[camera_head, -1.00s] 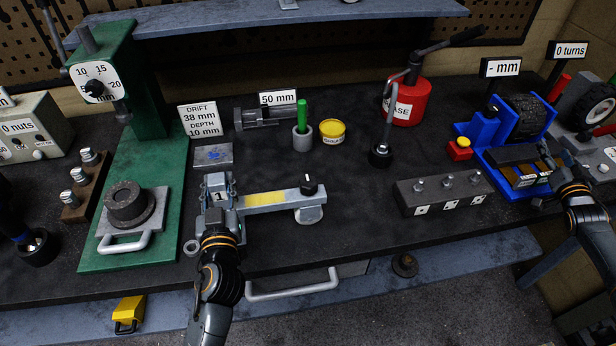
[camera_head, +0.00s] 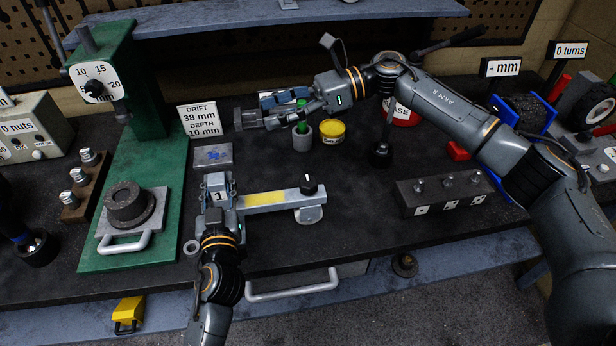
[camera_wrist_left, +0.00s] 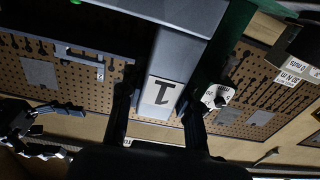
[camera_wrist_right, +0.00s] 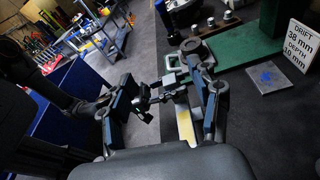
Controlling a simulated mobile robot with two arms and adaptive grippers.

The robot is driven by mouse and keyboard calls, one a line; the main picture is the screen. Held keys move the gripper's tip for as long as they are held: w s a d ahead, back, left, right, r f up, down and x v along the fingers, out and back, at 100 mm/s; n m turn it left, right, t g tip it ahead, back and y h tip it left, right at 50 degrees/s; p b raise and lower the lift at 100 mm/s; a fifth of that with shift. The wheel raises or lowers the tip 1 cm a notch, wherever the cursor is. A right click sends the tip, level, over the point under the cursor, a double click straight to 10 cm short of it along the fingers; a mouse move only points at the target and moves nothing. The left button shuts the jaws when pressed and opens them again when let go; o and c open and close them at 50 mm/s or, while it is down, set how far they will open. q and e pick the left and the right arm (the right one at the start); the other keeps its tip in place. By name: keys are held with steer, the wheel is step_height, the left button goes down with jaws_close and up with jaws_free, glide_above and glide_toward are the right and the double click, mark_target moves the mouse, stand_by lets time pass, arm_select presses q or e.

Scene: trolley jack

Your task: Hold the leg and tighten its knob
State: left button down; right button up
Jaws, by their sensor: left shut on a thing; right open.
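The grey leg (camera_head: 262,201) has a yellow stripe, and its end block carries the label 1. It lies low over the bench, left of centre in the head view. My left gripper (camera_head: 216,190) is shut on that labelled block, which also fills the upper middle of the left wrist view (camera_wrist_left: 162,92). The black knob (camera_head: 308,187) with a white mark stands at the leg's right end. My right gripper (camera_head: 274,110) is open, above and behind the leg and apart from the knob. Its spread fingers (camera_wrist_right: 165,107) show the striped leg beyond them in the right wrist view.
A green rod in a grey cup (camera_head: 302,138) and a yellow grease tin (camera_head: 331,132) stand close under my right gripper. A green press (camera_head: 150,200) is on the left. A dark block with several studs (camera_head: 445,196) is on the right. Bench in front of the knob is clear.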

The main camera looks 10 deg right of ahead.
steer(key=s+a+f+n+g+h, duration=0.25)
steer(key=s+n+h, duration=0.2)
steer(key=n, duration=0.35)
steer(key=n+t+h, duration=0.3)
steer(key=n+h, duration=0.8)
glide_toward(308, 181)
step_height(308, 181, down, 9)
steer(key=shift+s, duration=0.2)
steer(key=c, duration=1.2)
steer(key=shift+o, duration=0.2)
